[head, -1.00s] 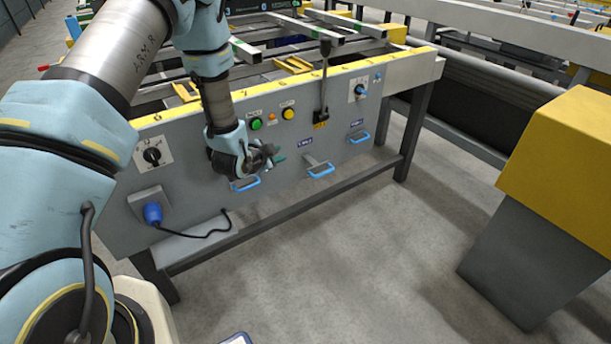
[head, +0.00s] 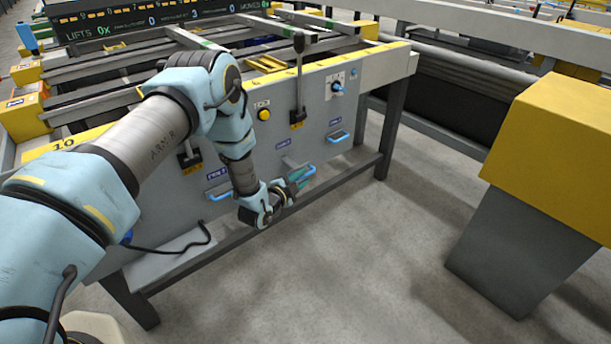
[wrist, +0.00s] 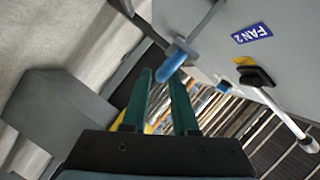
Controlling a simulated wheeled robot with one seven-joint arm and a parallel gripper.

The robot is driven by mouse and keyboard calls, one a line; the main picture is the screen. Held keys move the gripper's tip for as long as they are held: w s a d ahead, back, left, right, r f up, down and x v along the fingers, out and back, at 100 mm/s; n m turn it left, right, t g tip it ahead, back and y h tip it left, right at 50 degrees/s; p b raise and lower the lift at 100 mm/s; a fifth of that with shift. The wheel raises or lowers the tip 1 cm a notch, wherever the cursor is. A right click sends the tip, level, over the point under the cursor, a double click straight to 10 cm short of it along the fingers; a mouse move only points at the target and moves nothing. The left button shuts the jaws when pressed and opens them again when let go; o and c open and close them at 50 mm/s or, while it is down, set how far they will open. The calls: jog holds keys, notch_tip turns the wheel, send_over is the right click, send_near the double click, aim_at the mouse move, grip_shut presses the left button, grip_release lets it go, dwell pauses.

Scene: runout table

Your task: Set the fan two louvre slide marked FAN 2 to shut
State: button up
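The FAN 2 label (wrist: 252,33) is on the grey panel in the wrist view. Near it a blue slide handle (wrist: 177,55) stands out from the panel on a grey bar. In the head view the middle blue handle (head: 307,171) appears to be this one, below a small blue label (head: 283,145). My gripper (wrist: 159,74) has two green fingers, apart, with their tips at the handle. Whether the handle lies between them or just beyond the tips I cannot tell. In the head view my gripper (head: 298,179) partly covers the handle.
A left blue handle (head: 219,195) and a right blue handle (head: 339,137) sit on the same panel. Above are a black lever (head: 299,80), a yellow button (head: 264,114) and a blue knob (head: 338,87). A yellow-topped grey post (head: 550,150) stands right. The floor between is clear.

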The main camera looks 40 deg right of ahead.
jog(key=shift+x, duration=1.4)
jog(key=shift+c, duration=0.2)
grip_shut()
